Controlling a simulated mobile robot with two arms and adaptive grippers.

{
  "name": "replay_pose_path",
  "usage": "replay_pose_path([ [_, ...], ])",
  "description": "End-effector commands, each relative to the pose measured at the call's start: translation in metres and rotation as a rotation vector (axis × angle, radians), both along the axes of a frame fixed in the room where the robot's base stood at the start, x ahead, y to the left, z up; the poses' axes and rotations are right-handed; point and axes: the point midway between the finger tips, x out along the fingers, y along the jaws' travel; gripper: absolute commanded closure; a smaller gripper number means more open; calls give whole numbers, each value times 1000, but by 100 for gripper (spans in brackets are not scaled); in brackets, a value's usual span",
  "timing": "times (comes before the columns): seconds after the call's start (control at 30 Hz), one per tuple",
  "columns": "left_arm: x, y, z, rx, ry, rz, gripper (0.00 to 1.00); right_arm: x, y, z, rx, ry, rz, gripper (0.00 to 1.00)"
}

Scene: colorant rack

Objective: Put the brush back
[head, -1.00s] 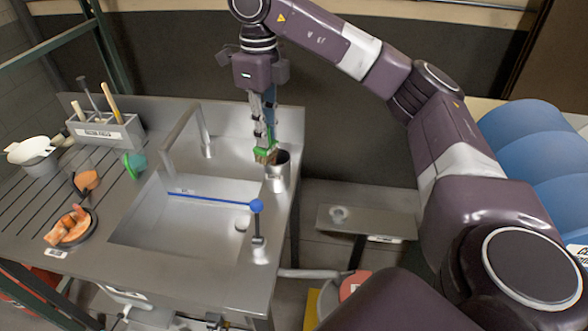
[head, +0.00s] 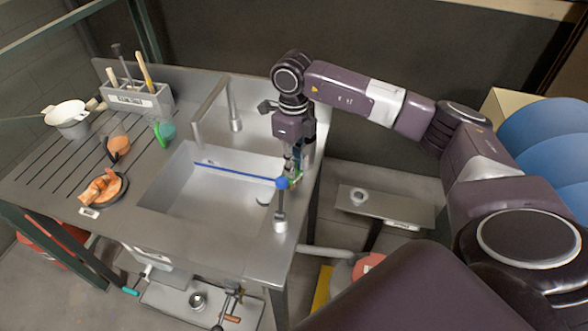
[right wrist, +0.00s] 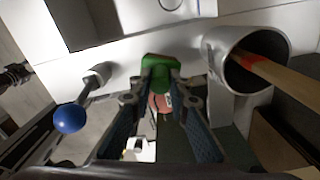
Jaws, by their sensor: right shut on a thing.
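My right gripper (head: 293,176) is over the right rim of the sink, pointing down. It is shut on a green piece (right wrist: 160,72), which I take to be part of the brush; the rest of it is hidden. The green piece also shows small at the fingertips in the head view (head: 298,178). To the right of the fingers in the right wrist view is a metal cup (right wrist: 222,75) with a wooden handle with a red band (right wrist: 268,72) in it. My left gripper is not in view.
A blue-knobbed lever (head: 282,183) stands close to the gripper, left of it in the right wrist view (right wrist: 68,118). The sink basin (head: 185,190) is left. A grey rack (head: 150,101) with handled tools, a white pot (head: 68,118) and a pan (head: 118,190) are farther left.

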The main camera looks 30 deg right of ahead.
Motion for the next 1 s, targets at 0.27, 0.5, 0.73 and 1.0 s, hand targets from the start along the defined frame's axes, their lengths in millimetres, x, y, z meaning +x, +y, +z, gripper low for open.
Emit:
replay_pose_path([
  [0.27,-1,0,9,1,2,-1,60,0,1,-30,1,0,1,100],
  [0.5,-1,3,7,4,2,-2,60,0,0,-31,1,0,1,100],
  [0.73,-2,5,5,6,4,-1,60,0,0,-33,0,1,0,70],
  [1.0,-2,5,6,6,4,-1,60,0,0,-32,0,1,0,66],
])
